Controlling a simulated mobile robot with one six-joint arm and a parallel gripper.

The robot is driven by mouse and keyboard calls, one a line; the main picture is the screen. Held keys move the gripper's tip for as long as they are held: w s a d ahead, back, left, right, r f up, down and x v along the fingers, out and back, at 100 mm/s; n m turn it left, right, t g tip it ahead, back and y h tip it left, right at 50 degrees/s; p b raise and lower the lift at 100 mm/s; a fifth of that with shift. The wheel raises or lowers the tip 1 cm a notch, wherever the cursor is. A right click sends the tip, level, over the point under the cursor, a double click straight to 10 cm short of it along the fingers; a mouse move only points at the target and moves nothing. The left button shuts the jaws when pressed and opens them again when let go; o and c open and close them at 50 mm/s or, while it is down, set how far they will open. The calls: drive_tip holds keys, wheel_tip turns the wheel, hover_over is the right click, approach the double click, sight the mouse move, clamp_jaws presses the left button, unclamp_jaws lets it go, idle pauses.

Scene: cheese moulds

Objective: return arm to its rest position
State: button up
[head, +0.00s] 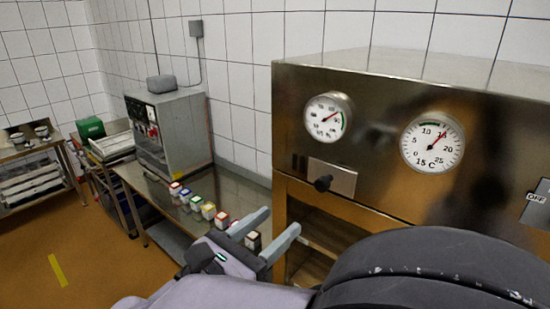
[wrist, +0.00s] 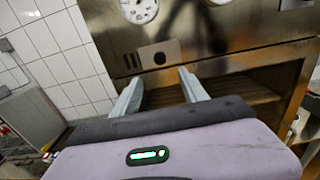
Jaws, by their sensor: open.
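My gripper (head: 268,228) is open, its two grey fingers spread with nothing between them. In the head view it is in front of the lower left of a steel cabinet (head: 385,98) with two round dials. In the wrist view my gripper (wrist: 160,92) points at the cabinet front, below a black knob (wrist: 159,58) and towards an open compartment with a slatted shelf (wrist: 240,88). I cannot tell how far the fingertips are from the cabinet. My arm covers the lower right of the head view.
A steel table (head: 233,190) along the wall bears a row of several small coloured-lid containers (head: 208,211) and a grey machine (head: 170,130). A green box (head: 90,128) and a shelf rack (head: 32,178) stand further left. The orange floor (head: 85,260) at left is clear.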

drive_tip(key=s+d+f+m+g+y+b, duration=0.2)
drive_tip(key=s+d+f+m+g+b, duration=0.55)
drive_tip(key=f, duration=0.45)
drive_tip(key=s+d+f+m+g+y+b, duration=0.1)
drive_tip(key=s+d+f+m+g+b, duration=0.3)
drive_tip(key=d+f+m+b, duration=0.7)
drive_tip(key=s+a+f+m+t+y+b, duration=0.1)
drive_tip(key=a+f+m+y+b, duration=0.3)
drive_tip(key=f+m, duration=0.3)
drive_tip(key=s+a+f+m+t+y+b, duration=0.2)
drive_tip(key=a+f+m+y+b, duration=0.1)
drive_tip(key=f+m+y+b, duration=0.3)
drive_tip(key=shift+s+a+f+m, duration=0.25)
drive_tip(key=shift+a+f+m, duration=0.15)
drive_tip(key=shift+f+m, duration=0.25)
